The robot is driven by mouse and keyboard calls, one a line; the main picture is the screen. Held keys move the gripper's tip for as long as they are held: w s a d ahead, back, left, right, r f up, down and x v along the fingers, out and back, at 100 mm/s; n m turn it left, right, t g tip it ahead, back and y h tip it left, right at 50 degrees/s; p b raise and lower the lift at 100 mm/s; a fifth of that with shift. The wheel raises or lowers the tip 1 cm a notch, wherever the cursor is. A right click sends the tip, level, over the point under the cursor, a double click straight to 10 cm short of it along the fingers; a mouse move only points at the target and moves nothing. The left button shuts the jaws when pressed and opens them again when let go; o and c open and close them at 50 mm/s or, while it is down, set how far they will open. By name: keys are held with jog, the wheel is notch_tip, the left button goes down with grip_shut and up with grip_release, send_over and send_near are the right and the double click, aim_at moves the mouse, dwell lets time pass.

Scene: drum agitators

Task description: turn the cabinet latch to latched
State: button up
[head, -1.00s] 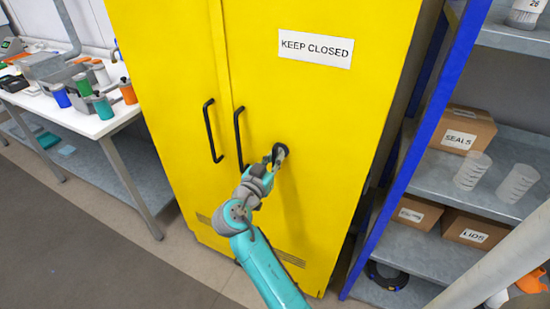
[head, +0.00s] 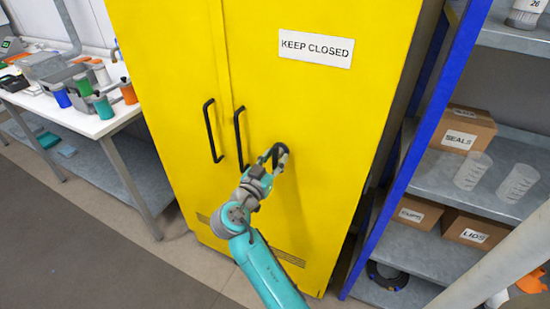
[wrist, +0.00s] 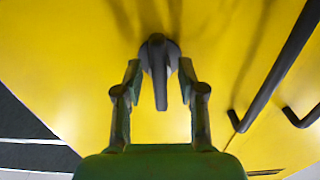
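The yellow cabinet (head: 310,120) stands upright with its doors shut and a "KEEP CLOSED" sign. Its dark grey latch shows in the wrist view (wrist: 158,62) as a round hub with a lever pointing down in that picture. My gripper (wrist: 160,72) is open, one finger on each side of the latch. Gaps show between both fingers and the lever, so it does not look gripped. In the head view my gripper (head: 277,157) is at the door front, right of the handles, and largely covers the latch.
Two black door handles (head: 239,138) (head: 212,130) stick out left of the latch. A blue-framed shelf (head: 430,145) with boxes stands close on the right. A white table (head: 100,122) with cups and tools is at left. The floor in front is clear.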

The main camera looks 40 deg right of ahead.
jog(key=v, duration=1.1)
jog(key=shift+a, duration=0.2)
jog(key=s+a+f+n+t+y, duration=0.3)
jog(key=s+f+n+y, duration=0.35)
jog(key=f, duration=0.35)
jog(key=s+a+f+n+t+y, duration=0.3)
jog(key=s+f+n+y, duration=0.3)
jog(key=f, duration=0.4)
jog(key=s+a+r+n+t+y, duration=0.1)
jog(key=s+a+r+y, duration=0.1)
jog(key=s, duration=0.9)
jog(key=s+a+r+t+y, duration=0.1)
jog(key=s+a+r, duration=0.3)
jog(key=s, duration=0.8)
notch_tip(320, 180, up, 3)
jog(key=shift+s+a+f+n+t+y, duration=0.2)
jog(key=shift+s+a+n+t+y, duration=0.15)
jog(key=shift+y, duration=0.4)
